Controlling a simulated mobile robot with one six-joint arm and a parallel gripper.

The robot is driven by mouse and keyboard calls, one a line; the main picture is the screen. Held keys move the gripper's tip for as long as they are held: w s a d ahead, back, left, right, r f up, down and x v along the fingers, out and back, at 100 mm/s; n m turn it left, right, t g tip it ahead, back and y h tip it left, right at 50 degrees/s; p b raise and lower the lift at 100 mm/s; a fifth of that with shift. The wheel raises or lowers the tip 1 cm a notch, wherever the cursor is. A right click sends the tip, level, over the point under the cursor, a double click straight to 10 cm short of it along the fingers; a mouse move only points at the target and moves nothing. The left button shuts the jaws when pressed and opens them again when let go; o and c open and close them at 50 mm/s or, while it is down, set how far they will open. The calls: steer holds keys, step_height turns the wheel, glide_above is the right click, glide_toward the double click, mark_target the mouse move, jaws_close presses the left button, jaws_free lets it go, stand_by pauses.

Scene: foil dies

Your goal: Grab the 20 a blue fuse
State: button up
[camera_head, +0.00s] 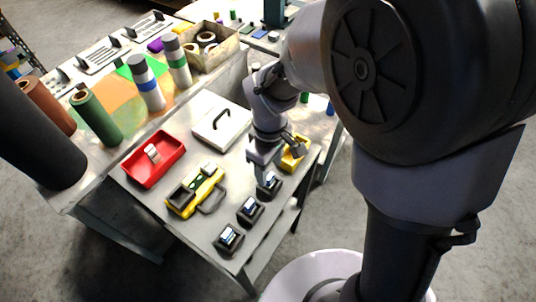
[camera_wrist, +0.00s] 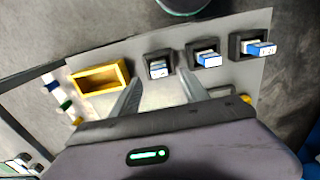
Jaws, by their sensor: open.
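Three small blue blocks with white faces, likely the fuses, sit in black holders in a row along the table edge. In the wrist view they are a left one (camera_wrist: 158,68), a middle one (camera_wrist: 208,58) and a right one (camera_wrist: 262,49). Their ratings are too small to read, so I cannot tell which is 20 A. My gripper (camera_wrist: 160,80) is open and empty. Its fingertips stand on either side of the left block's holder, apart from the block. In the head view my gripper (camera_head: 262,172) is over the holder nearest the yellow bin.
A yellow bin (camera_wrist: 122,70) lies left of the holders in the wrist view. In the head view, a yellow device (camera_head: 207,184), a red tray (camera_head: 172,172) and a white case with a handle (camera_head: 205,137) are on the grey table.

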mark_target(270, 176)
step_height(270, 176, down, 5)
steer(key=b, duration=0.3)
steer(key=shift+d+f, duration=0.1)
steer(key=shift+f, duration=0.05)
steer(key=shift+c, duration=0.4)
jaws_close()
steer(key=shift+r, duration=0.2)
